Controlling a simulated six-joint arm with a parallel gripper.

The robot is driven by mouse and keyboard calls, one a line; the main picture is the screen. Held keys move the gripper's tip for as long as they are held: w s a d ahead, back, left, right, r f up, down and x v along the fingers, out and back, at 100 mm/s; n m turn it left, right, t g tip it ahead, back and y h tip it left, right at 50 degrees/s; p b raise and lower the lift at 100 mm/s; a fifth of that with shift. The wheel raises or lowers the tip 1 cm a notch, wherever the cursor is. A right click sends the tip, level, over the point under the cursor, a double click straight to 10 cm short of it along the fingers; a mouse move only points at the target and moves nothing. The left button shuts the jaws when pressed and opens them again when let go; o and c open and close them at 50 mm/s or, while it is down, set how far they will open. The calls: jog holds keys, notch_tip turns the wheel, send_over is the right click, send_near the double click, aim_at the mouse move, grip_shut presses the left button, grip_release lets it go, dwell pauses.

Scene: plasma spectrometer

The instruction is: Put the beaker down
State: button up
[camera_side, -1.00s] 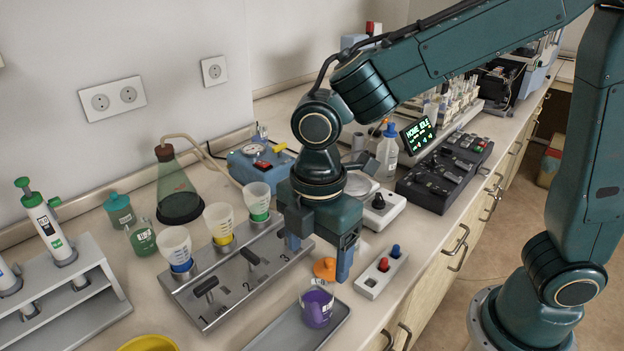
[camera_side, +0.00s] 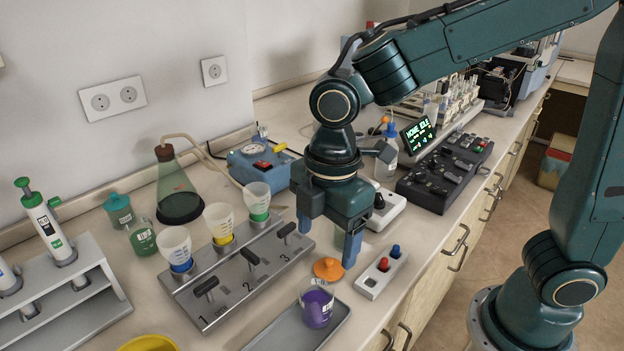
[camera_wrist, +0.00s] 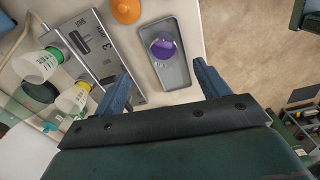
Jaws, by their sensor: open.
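A glass beaker (camera_side: 317,306) with purple liquid stands upright on the right end of a grey tray (camera_side: 262,338) at the front of the bench. The beaker also shows in the wrist view (camera_wrist: 164,47), on the tray there. My gripper (camera_side: 328,240) is open and empty. It hangs above and behind the beaker, clear of it, with its two blue fingers spread. In the wrist view the fingers (camera_wrist: 162,84) sit on either side of the tray's lower end, with nothing between them at the tips.
A numbered metal stand (camera_side: 245,262) with three funnel cups lies left of the tray. An orange knob-shaped cap (camera_side: 328,269) and a switch box (camera_side: 381,273) are close by. A yellow bowl (camera_side: 148,344) is at the front edge. A flask (camera_side: 178,185) stands behind.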

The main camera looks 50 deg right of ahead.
jog(key=s+d+r+m+t, duration=0.2)
jog(key=s+d+m, duration=0.3)
jog(key=d+m, duration=0.3)
jog(key=s+d+r+m+t, duration=0.3)
jog(key=s+d+r+m, duration=0.2)
jog(key=d+m, duration=0.3)
jog(key=shift+s+d+r+m, duration=0.15)
jog(key=shift+s+d+m, duration=0.25)
jog(key=shift+s, duration=0.1)
dwell(0.5)
